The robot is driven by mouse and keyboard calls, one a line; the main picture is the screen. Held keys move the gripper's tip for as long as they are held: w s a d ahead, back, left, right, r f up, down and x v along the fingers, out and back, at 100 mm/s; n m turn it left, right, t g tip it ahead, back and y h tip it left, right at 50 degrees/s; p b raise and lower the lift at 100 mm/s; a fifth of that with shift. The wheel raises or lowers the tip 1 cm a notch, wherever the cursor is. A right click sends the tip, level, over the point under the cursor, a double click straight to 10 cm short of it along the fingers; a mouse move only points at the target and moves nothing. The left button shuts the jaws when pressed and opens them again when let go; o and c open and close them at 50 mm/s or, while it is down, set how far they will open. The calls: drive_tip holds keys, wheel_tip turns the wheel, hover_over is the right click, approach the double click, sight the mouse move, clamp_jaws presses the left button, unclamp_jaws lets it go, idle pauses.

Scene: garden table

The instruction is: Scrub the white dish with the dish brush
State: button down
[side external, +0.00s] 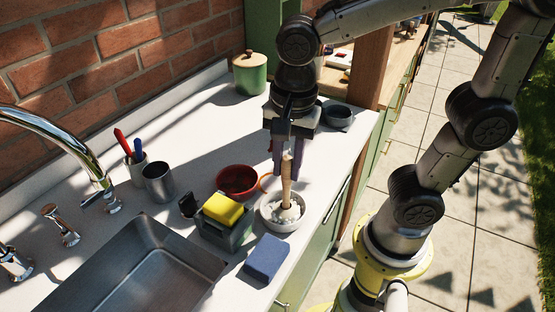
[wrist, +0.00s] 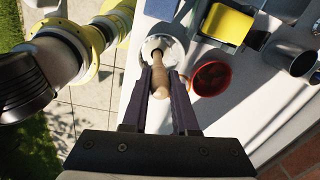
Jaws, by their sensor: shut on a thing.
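The white dish (side external: 270,219) stands on the counter near its front edge in the side view. It also shows in the wrist view (wrist: 177,47), partly covered by the brush. The dish brush (side external: 286,180) has a wooden handle and stands roughly upright with its white head down inside the dish. Its handle shows in the wrist view (wrist: 158,78). My gripper (side external: 287,168) is above the dish, with its dark fingers shut on the upper handle. In the wrist view the fingers (wrist: 164,82) lie on either side of the handle. Whether the bristles touch the dish bottom is hidden.
A red bowl (side external: 238,181) is close behind the dish. A grey caddy (side external: 222,230) with a yellow sponge (side external: 223,208) stands left of it. A blue block (side external: 266,258) lies in front. The metal sink (side external: 130,270) is at the left; the counter's edge is close on the right.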

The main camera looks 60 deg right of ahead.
drive_tip(key=shift+s+d, duration=0.25)
drive_tip(key=shift+d, duration=0.1)
drive_tip(key=shift+w+d, duration=0.3)
drive_tip(key=shift+w, duration=0.65)
wheel_tip(320, 180, up, 8)
idle(1.2)
